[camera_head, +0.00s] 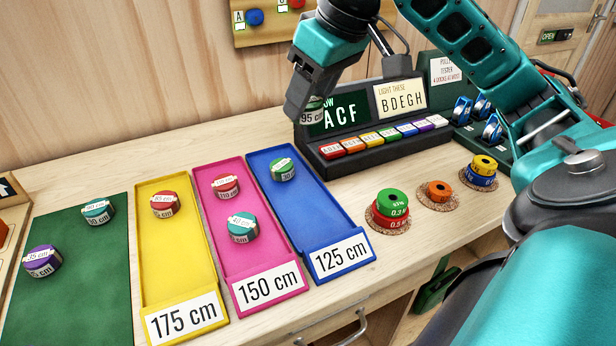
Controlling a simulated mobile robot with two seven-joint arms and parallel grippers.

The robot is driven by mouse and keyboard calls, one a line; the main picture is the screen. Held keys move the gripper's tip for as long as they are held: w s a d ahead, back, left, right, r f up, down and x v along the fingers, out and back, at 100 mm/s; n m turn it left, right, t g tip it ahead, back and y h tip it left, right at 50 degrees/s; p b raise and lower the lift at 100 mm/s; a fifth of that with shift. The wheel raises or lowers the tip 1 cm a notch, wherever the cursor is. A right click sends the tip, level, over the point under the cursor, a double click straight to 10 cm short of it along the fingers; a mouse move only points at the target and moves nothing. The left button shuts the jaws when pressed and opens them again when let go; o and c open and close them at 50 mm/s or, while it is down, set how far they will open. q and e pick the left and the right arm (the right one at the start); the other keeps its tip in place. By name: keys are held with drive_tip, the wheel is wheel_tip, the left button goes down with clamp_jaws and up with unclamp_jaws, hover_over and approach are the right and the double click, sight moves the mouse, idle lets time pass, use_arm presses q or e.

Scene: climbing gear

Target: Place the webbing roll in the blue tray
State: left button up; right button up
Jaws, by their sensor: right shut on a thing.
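My right gripper (302,105) is shut on a webbing roll (312,117) with a white label that seems to read 95 cm. The roll is partly hidden by the fingers and hangs in the air in front of the dark console, above and behind the blue tray's far end. The blue tray (308,208), labelled 125 cm, lies on the table and slopes toward the viewer in the picture. A green webbing roll (283,170) sits near its far end, and the rest of its floor is bare. My left gripper is not in view.
Left of it lie a pink tray (270,270) with two rolls, a yellow tray (180,270) with one, and a green mat (80,290) with two. A console with coloured buttons (385,140) stands behind. Stacked ring weights (391,205) stand right.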

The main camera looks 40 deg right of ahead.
wheel_tip(320, 180, down, 15)
drive_tip(key=b, duration=0.7)
drive_tip(key=shift+b, duration=0.4)
wheel_tip(320, 180, down, 4)
drive_tip(key=shift+f+b, duration=0.1)
drive_tip(key=shift+b, duration=1.1)
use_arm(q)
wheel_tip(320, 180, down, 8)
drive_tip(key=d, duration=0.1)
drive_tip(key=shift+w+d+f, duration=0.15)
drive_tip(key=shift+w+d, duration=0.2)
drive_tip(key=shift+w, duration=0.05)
use_arm(e)
drive_tip(key=o, duration=1)
drive_tip(key=shift+o, duration=0.2)
